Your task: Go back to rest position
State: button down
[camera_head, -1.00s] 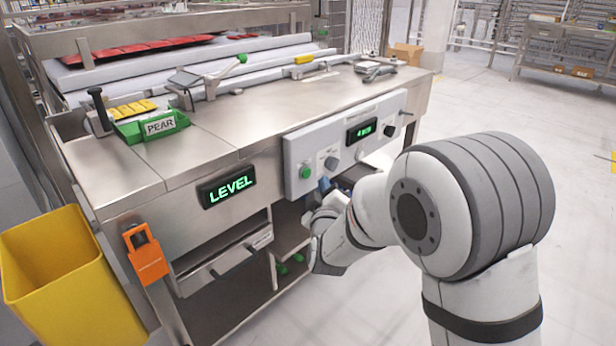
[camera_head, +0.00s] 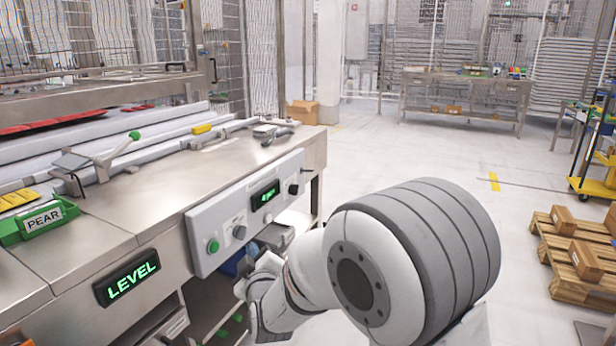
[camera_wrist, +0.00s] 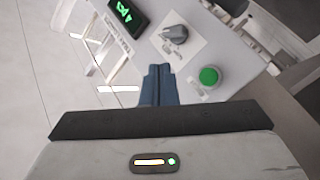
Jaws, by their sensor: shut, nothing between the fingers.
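My gripper shows in the wrist view (camera_wrist: 158,72) with its two blue fingers together and nothing between them. It points at the control panel of the steel bench, apart from it as far as I can tell. The control panel (camera_head: 217,229) has a green button (camera_head: 213,246), a grey knob (camera_head: 239,232), a lit green display (camera_head: 265,195) and a black knob (camera_head: 293,189). In the head view my white arm reaches toward the area just below and in front of the panel, and the fingers are mostly hidden there.
The steel bench (camera_head: 140,205) fills the left, with a LEVEL display (camera_head: 126,277) and a green PEAR bin (camera_head: 40,222). Pallets with boxes (camera_head: 575,250) and a yellow cart (camera_head: 592,187) stand right. A far table (camera_head: 465,85) is at the back. Open floor lies between.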

jog(key=s+d+r+m+g+h+p, duration=0.2)
jog(key=s+d+r+m+g+p, duration=0.15)
jog(key=d+r+p, duration=0.5)
jog(key=s+d+r+m+g+h+p, duration=0.2)
jog(key=s+d+r+m+g+p, duration=0.15)
jog(key=d+r+p, duration=0.55)
jog(key=s+d+r+m+g+h+p, duration=0.1)
jog(key=s+d+r+m+g+p, duration=0.2)
jog(key=s+d, duration=0.4)
jog(key=s+d+r+m+g+h+p, duration=0.1)
jog(key=s+d+r+m+g+p, duration=0.2)
jog(key=s, duration=0.9)
jog(key=d+r+p, duration=0.3)
jog(key=d, duration=0.1)
jog(key=shift+s+d+g+h+p, duration=0.25)
jog(key=shift+s+g+h+p, duration=0.05)
jog(key=shift+g, duration=0.1)
jog(key=shift+a, duration=0.1)
